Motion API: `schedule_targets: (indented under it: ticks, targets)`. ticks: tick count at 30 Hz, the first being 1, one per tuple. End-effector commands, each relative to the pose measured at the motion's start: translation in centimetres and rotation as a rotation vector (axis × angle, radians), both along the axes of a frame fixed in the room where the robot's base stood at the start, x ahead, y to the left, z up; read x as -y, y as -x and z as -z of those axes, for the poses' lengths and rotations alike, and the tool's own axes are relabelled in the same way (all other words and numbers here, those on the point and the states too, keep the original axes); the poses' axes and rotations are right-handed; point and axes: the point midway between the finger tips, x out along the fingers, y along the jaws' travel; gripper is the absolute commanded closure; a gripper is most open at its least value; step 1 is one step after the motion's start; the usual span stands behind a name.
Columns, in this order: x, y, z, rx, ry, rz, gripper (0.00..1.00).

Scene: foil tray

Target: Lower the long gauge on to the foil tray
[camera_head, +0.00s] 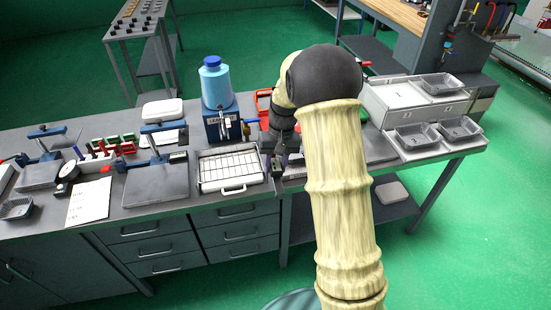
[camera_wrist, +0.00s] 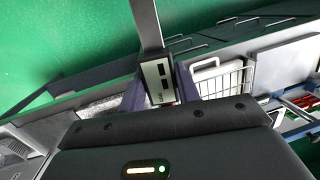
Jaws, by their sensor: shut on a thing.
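My gripper (camera_wrist: 160,88) is shut on the long gauge (camera_wrist: 158,82), a grey block with dark slots and a long flat bar that runs up out of the wrist view. The fingers press on both sides of the block. A crinkled silver surface (camera_wrist: 98,108), which looks like the foil tray, shows just left of the fingers, partly hidden by the gripper body. I cannot tell whether the gauge touches it. In the head view my arm covers most of the gripper and the bench there.
A white wire-rack tray (camera_head: 231,186) stands on the bench left of my gripper; it also shows in the wrist view (camera_wrist: 246,76). A blue-capped container (camera_head: 215,88) stands behind it. Small grey trays (camera_head: 417,137) sit on the right. Fixtures crowd the left.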

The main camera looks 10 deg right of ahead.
Motion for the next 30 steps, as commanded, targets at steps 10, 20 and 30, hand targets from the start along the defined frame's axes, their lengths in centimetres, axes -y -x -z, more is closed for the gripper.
schedule_targets:
  ticks: [10, 20, 30]
  targets:
    - [0.4, 1.6, 5.5, -0.004, -0.001, -0.006, 0.94]
    - [-0.4, 4.5, 16.2, -0.009, -0.002, -0.044, 0.94]
    - [-0.1, 5.7, 21.2, 0.002, 0.000, -0.052, 0.94]
